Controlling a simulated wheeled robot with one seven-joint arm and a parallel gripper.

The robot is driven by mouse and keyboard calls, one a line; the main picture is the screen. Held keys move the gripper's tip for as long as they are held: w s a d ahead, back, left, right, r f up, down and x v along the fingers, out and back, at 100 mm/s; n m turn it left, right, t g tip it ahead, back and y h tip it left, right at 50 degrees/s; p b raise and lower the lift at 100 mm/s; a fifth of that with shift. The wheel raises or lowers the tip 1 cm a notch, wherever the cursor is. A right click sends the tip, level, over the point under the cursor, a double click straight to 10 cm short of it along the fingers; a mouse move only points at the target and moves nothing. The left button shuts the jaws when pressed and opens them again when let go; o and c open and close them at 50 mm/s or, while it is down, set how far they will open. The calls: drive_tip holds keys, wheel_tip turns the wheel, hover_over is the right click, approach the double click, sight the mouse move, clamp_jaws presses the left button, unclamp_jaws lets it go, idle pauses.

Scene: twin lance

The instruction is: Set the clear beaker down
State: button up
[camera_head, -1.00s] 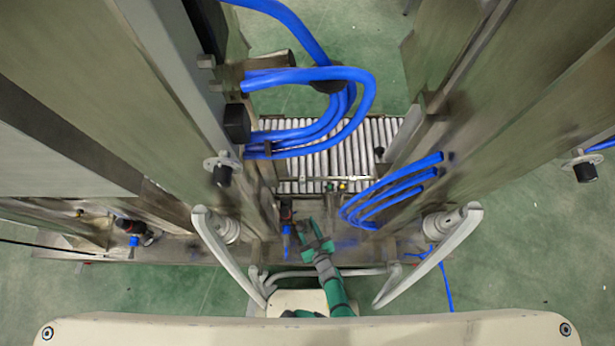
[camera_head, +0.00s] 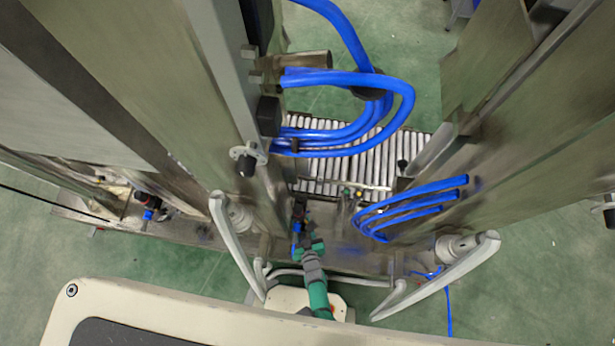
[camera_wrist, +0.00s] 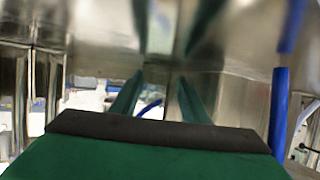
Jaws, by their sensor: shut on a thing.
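My green gripper (camera_head: 305,241) is in the lower middle of the head view, low in front of the metal frame. In the wrist view its two green fingers (camera_wrist: 160,98) stand apart, beyond the dark bar of the gripper body. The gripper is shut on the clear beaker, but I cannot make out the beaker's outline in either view. Shiny metal with dark and green reflections lies straight ahead of the fingers. I cannot tell whether the beaker touches any surface.
Tall metal columns (camera_head: 195,130) stand on both sides. A roller conveyor (camera_head: 350,165) lies between them, with blue hoses (camera_head: 350,85) above it. A dark fitting (camera_head: 299,210) is just beyond my gripper. Pale curved bars (camera_head: 238,250) flank my arm. Green floor is open at left.

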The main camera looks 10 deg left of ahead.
drive_tip(key=shift+a, duration=0.4)
drive_tip(key=o, duration=1)
drive_tip(key=shift+s+a, duration=0.1)
drive_tip(key=shift+o, duration=0.5)
drive_tip(key=v, duration=1.1)
drive_tip(key=shift+d+r, duration=0.15)
drive_tip(key=shift+d, duration=0.2)
